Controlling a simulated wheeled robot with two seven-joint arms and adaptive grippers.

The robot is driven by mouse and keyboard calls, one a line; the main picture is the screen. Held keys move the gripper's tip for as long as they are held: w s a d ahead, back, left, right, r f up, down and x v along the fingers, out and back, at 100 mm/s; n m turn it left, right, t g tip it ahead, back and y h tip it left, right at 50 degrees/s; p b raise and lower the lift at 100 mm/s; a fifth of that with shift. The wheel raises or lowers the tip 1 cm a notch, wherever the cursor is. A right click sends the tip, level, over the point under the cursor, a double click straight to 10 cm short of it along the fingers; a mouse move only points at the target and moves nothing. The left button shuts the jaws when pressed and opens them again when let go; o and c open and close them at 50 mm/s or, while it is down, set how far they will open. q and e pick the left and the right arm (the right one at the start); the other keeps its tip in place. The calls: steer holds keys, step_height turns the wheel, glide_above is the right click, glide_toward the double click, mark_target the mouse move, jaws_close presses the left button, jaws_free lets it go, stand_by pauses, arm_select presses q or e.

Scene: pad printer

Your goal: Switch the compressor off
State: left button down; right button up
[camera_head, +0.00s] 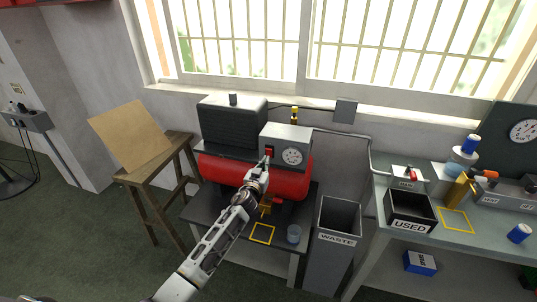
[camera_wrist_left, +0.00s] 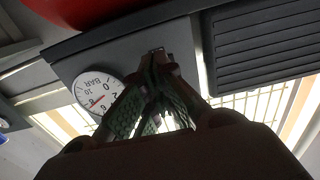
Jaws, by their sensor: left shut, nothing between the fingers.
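The compressor has a red tank (camera_head: 222,168), a dark ribbed housing (camera_head: 230,122) and a grey control box (camera_head: 287,136) with a round gauge (camera_head: 292,156). A small red switch (camera_head: 269,151) sits on the box's front, left of the gauge. My left gripper (camera_head: 266,164) is shut and empty, its tips just below the switch; I cannot tell if they touch it. In the left wrist view, the gripper's green-padded fingers (camera_wrist_left: 156,85) come together in front of the box, beside the gauge (camera_wrist_left: 98,92), and largely hide the switch. My right gripper is not in view.
The compressor stands on a dark table (camera_head: 205,213) with a yellow square outline and a blue-grey cup (camera_head: 294,233). A grey WASTE bin (camera_head: 335,245) stands to the right, near a workbench with a black USED box (camera_head: 410,222). A wooden stool (camera_head: 150,182) holding a board is at left.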

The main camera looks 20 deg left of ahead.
arm_select(q)
steer(key=s, duration=1.4)
steer(key=shift+a, duration=0.25)
stand_by(0.9)
stand_by(0.4)
step_height(320, 180, down, 21)
steer(key=s+a+m+g, duration=0.1)
steer(key=s+m+g, duration=0.2)
steer(key=m+g, duration=0.15)
steer(key=s+a+f+g, duration=0.2)
steer(key=s+f, duration=0.3)
steer(key=f, duration=0.5)
steer(key=s+a+f+g, duration=0.15)
steer(key=s+f, duration=0.35)
steer(key=f, duration=0.5)
steer(key=s+a+f+n+g, duration=0.25)
steer(key=s+f+g, duration=0.25)
steer(key=s+f, duration=1.1)
steer(key=s+a+f+g, duration=0.1)
steer(key=s+a+f, duration=0.1)
steer(key=s, duration=0.9)
steer(key=s+a+f+g+y+p, duration=0.1)
steer(key=s+a+f+g, duration=0.1)
steer(key=s, duration=0.9)
steer(key=shift+s+f+g, duration=0.3)
